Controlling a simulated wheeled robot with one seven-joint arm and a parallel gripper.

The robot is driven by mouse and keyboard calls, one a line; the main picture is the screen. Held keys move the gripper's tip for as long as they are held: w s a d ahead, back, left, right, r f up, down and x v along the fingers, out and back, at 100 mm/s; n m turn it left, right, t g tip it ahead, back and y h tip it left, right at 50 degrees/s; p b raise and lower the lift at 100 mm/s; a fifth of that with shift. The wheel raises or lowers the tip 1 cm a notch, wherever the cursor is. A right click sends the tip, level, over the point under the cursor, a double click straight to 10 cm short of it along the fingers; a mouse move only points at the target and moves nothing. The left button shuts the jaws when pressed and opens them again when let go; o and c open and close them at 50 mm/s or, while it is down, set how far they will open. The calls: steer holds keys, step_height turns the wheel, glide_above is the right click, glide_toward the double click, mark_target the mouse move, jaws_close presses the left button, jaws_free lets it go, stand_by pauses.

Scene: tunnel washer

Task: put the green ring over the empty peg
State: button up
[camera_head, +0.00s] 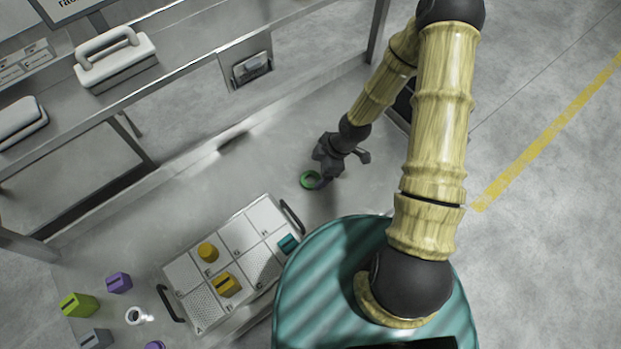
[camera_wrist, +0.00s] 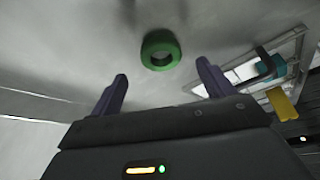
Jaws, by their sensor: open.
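The green ring (camera_head: 305,180) lies on the grey work surface, right of the tray in the head view. In the wrist view the green ring (camera_wrist: 160,37) lies ahead of the fingers, roughly midway between them, with its hole facing me. My gripper (camera_head: 346,167) is beside the ring in the head view, close to it. In the wrist view my gripper (camera_wrist: 162,72) is open, its two dark fingers spread wide with nothing between them. I cannot make out an empty peg in either view.
A white compartment tray (camera_head: 232,226) with dark handles holds a yellow cylinder (camera_head: 208,252), a yellow block (camera_head: 226,285) and a teal block (camera_head: 288,243). Purple (camera_head: 119,282), green (camera_head: 78,305) and grey (camera_head: 95,338) blocks stand left of it. A shelf (camera_head: 150,82) runs behind.

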mark_target(309, 181)
steer(key=shift+p+x, duration=0.6)
steer(key=shift+x, duration=1.6)
steer(key=shift+s+d, duration=0.15)
steer(key=c, duration=1.1)
steer(key=shift+c, duration=0.2)
step_height(309, 181, up, 10)
steer(key=b, duration=0.1)
